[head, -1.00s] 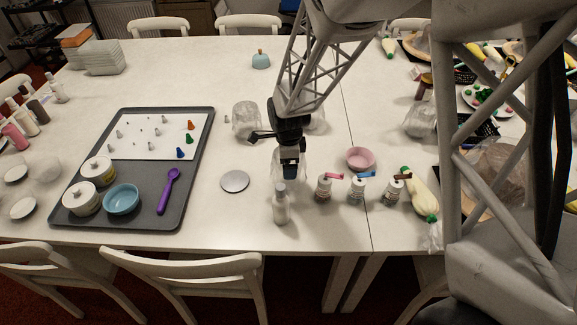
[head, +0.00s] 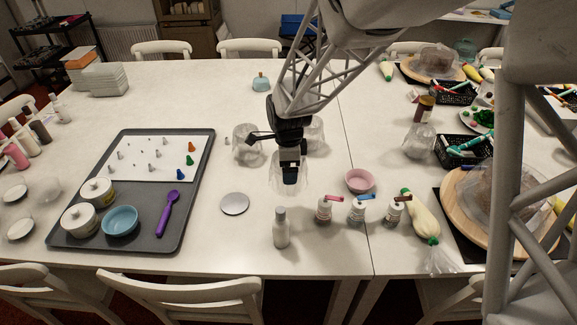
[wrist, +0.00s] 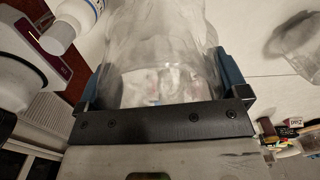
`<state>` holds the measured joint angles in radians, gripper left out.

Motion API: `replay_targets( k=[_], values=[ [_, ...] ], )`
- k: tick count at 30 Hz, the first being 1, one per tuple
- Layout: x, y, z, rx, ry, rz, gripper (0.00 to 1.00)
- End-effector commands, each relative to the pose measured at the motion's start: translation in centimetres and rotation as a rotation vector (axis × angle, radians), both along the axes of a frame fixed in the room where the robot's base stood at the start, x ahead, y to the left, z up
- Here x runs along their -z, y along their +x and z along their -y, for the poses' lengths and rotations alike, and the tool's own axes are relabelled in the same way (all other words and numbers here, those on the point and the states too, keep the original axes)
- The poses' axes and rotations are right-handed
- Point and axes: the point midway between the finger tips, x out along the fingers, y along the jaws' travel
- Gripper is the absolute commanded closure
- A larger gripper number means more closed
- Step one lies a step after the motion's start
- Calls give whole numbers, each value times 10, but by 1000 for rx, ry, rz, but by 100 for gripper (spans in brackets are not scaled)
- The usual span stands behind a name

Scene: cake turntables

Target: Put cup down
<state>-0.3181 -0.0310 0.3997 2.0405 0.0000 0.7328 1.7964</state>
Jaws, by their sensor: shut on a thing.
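My gripper (head: 289,166) is shut on a clear cup (head: 288,185), over the middle of the table. In the wrist view the cup (wrist: 160,55) fills the space between the two blue fingers of my gripper (wrist: 160,80). I cannot tell whether the cup's lower end touches the table. Two other clear cups stand behind it, one at left (head: 247,144) and one at right (head: 314,136), the right one partly hidden by my arm.
A grey bottle (head: 281,229) stands in front of the held cup. A silver disc (head: 235,204) lies to its left, near a dark tray (head: 160,243). Small bottles (head: 357,211) and a pink bowl (head: 360,181) are at right. The table behind the clear cups is mostly free.

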Motion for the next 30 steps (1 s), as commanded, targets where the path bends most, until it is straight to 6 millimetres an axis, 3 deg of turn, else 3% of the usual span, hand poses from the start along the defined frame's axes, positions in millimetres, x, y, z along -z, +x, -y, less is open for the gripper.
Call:
replay_targets(
  k=[10,16,23,30],
  values=[
    [0,1,-2,-4,0,1,39],
    [-2,5,-17,-31,0,1,39],
    [-4,13,-59,-102,0,1,39],
    [-8,19,-115,-197,0,0,39]
  ],
)
